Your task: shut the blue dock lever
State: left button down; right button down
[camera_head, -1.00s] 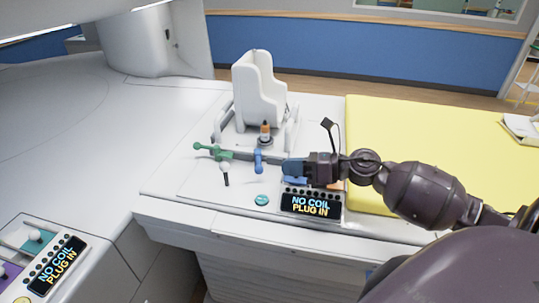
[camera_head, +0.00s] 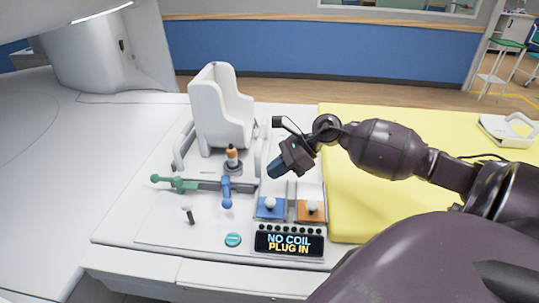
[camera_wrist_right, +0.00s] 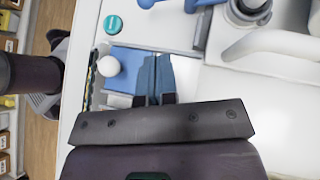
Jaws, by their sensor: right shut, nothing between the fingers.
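The blue dock plate (camera_head: 266,214) is set in the white console, with a white ball knob (camera_head: 270,202) on it. A separate blue lever (camera_head: 226,190) hangs forward from the grey bar to its left. My right gripper (camera_head: 276,169) is shut and empty, its blue-grey fingers pointing down and left. It appears raised above and behind the blue plate, apart from the knob. The right wrist view shows the shut fingers (camera_wrist_right: 154,78) beside the white knob (camera_wrist_right: 108,66) and over part of the blue plate (camera_wrist_right: 128,59). My left gripper is not in view.
A display (camera_head: 289,243) reads "NO COIL PLUG IN". A green lever (camera_head: 173,183) and teal button (camera_head: 233,240) are to the left. A white chair-shaped holder (camera_head: 220,110) stands behind. A yellow pad (camera_head: 370,200) lies right.

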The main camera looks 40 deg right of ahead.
send_near(228, 197)
jog(key=x, duration=0.5)
jog(key=shift+d+f+p, duration=0.2)
jog(key=shift+f+p, duration=0.1)
jog(key=shift+f, duration=0.15)
jog(key=shift+w+a+f, duration=0.25)
jog(key=shift+w+a, duration=0.15)
jog(key=shift+a, duration=0.3)
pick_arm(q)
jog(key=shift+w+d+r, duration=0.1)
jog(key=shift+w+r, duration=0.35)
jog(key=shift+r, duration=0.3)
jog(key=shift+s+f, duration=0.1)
pick_arm(e)
jog(key=shift+a, duration=0.45)
jog(key=shift+w+a, duration=0.2)
jog(key=shift+a, duration=0.35)
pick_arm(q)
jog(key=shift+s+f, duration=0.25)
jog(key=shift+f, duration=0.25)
